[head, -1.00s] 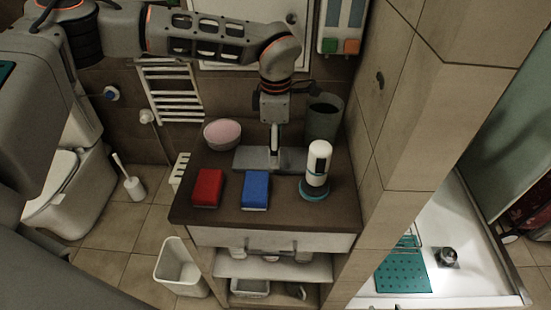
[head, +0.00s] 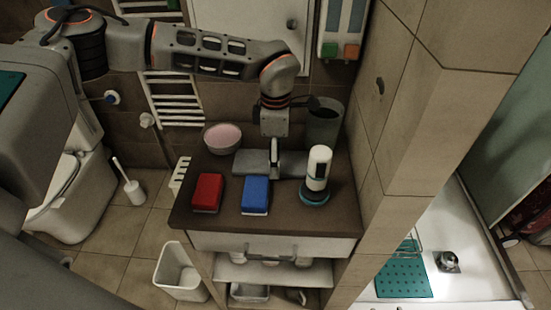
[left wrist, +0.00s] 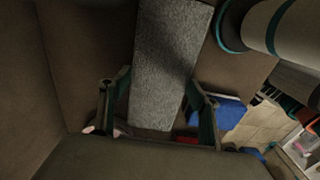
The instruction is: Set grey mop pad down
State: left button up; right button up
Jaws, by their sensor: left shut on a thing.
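The grey mop pad (head: 250,161) is a flat grey rectangle over the back middle of the dark counter (head: 230,223). I cannot tell if it touches the top. My left gripper (head: 274,165) points down and is shut on the pad. In the left wrist view the pad (left wrist: 168,60) runs lengthwise between the two fingers of the left gripper (left wrist: 158,108). My right gripper is in neither view.
A red sponge (head: 207,193) and a blue sponge (head: 255,194) lie in front of the pad. A white bottle with a teal base (head: 318,172) stands close on its right. A bowl (head: 222,138) and a grey cup (head: 324,122) stand behind. A tiled wall (head: 385,160) bounds the right.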

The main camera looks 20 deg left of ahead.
pick_arm(q)
notch_tip(320, 180, up, 20)
jog(key=shift+s+f+p, duration=0.15)
jog(key=shift+f+p, duration=0.1)
jog(key=shift+p, duration=0.05)
dwell(0.3)
